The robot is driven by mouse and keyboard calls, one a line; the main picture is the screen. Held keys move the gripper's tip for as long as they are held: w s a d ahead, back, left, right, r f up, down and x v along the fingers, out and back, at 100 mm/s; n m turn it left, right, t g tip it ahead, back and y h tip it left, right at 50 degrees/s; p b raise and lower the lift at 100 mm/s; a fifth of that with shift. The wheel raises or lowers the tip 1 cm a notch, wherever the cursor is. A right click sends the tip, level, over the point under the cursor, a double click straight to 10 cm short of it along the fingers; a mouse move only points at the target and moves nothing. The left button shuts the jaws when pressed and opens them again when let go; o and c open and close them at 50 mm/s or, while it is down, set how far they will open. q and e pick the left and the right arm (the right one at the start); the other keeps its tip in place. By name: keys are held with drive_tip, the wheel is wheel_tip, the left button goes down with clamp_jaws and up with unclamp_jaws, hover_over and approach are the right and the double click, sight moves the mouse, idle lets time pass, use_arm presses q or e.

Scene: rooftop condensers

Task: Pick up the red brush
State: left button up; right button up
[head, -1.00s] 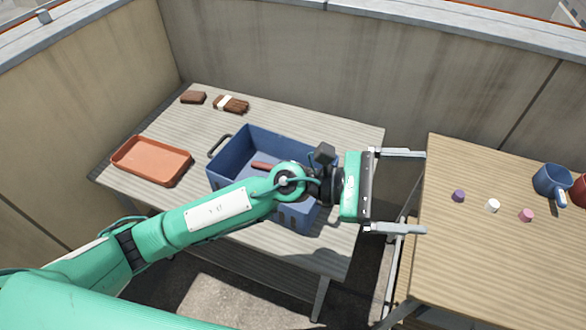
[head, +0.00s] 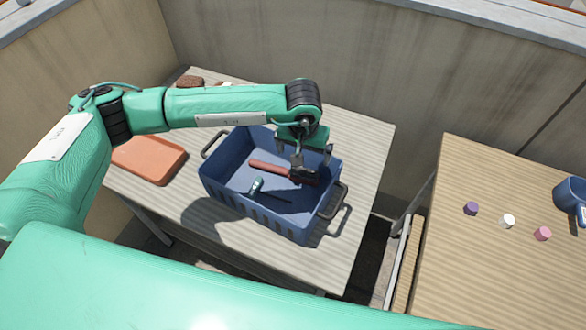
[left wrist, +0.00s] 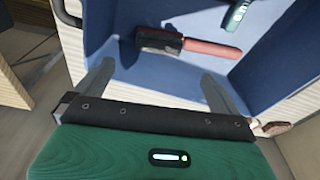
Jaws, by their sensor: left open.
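The red brush (head: 268,168) lies in the blue crate (head: 232,197) on the left table. It has a red handle and a dark head at its right end. In the left wrist view the brush (left wrist: 212,48) lies whole across the crate floor, just beyond the fingertips. My left gripper (head: 303,157) points down over the back right part of the crate, above the brush's head. In the left wrist view the gripper (left wrist: 157,74) is open with nothing between its fingers. My right gripper is not in view.
A teal-handled tool (head: 257,187) lies in the crate in front of the brush. The crate has dark end handles (head: 337,203). An orange tray (head: 150,162) is to the left. A right-hand table (head: 480,270) holds purple, white and pink pieces and a blue mug (head: 572,195).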

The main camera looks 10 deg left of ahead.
use_arm(q)
hover_over(304, 171)
drive_tip(key=f, duration=0.2)
drive_tip(key=s+f, duration=0.1)
drive_tip(key=f, duration=0.1)
drive_tip(key=shift+w+f+p, duration=0.1)
drive_tip(key=shift+f+p, duration=0.35)
drive_tip(key=shift+f, duration=0.05)
drive_tip(key=f, duration=0.1)
drive_tip(key=f+p, duration=0.1)
drive_tip(key=f, duration=0.2)
drive_tip(key=shift+w+f, duration=0.25)
drive_tip(key=shift+f, duration=0.15)
drive_tip(key=c, duration=0.9)
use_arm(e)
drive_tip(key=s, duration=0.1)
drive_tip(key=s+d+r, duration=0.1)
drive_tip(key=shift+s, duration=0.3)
